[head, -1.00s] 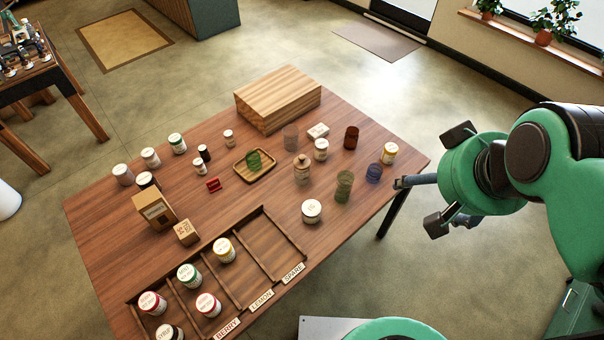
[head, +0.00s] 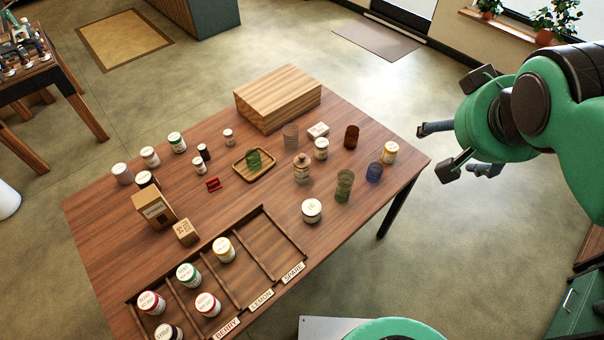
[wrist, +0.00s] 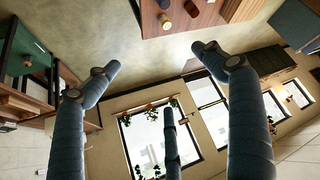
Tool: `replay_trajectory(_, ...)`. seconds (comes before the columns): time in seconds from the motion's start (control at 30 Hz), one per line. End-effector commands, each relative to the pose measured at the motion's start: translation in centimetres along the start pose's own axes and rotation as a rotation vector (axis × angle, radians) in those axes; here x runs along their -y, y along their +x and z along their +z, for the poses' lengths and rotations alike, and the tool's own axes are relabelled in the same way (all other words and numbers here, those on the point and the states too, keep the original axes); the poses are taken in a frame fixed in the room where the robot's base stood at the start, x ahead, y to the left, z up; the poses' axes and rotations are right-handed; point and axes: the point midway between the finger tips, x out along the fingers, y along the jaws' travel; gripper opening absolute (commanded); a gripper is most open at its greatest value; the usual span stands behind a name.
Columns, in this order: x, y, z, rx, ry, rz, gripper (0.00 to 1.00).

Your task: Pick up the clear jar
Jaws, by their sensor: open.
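A see-through jar with a tan lid (head: 302,168) stands upright near the middle of the table's right half in the head view. A pale see-through greyish glass (head: 291,136) stands behind it; I cannot tell for sure which of the two is the clear jar. My gripper (head: 445,130) is off the table's right edge, raised, with its fingers spread and empty. In the wrist view my gripper (wrist: 160,78) has its fingers wide apart with nothing between them. Neither clear vessel can be made out in the wrist view.
Green (head: 344,186), blue (head: 374,172) and brown (head: 351,136) glasses and white jars stand close around it. A wooden block (head: 277,99) is at the back. A small tray (head: 270,172) holds a green glass. A divided rack (head: 290,232) is in front.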

Motion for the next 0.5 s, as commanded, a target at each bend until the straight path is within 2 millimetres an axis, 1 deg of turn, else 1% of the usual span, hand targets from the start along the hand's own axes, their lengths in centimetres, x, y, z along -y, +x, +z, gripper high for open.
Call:
replay_trajectory(0.03,-0.2,0.7,-0.9,-0.029,-0.001,0.015,0.83)
replay_trajectory(0.17,-0.4,2.5,-4.8,-0.149,-0.005,0.050,0.83)
replay_trajectory(0.2,-0.2,3.1,-6.2,-0.194,-0.011,0.054,0.83)
replay_trajectory(0.27,0.6,3.9,-8.4,-0.264,-0.021,0.048,0.83)
replay_trajectory(0.3,1.2,4.4,-9.7,-0.308,-0.031,0.037,0.83)
replay_trajectory(0.37,2.6,5.1,-11.6,-0.369,-0.049,0.010,0.83)
replay_trajectory(0.4,3.7,5.4,-12.7,-0.408,-0.064,-0.015,0.83)
replay_trajectory(0.47,5.7,6.0,-14.0,-0.457,-0.086,-0.061,0.83)
replay_trajectory(0.5,7.1,6.4,-14.7,-0.485,-0.102,-0.097,0.83)
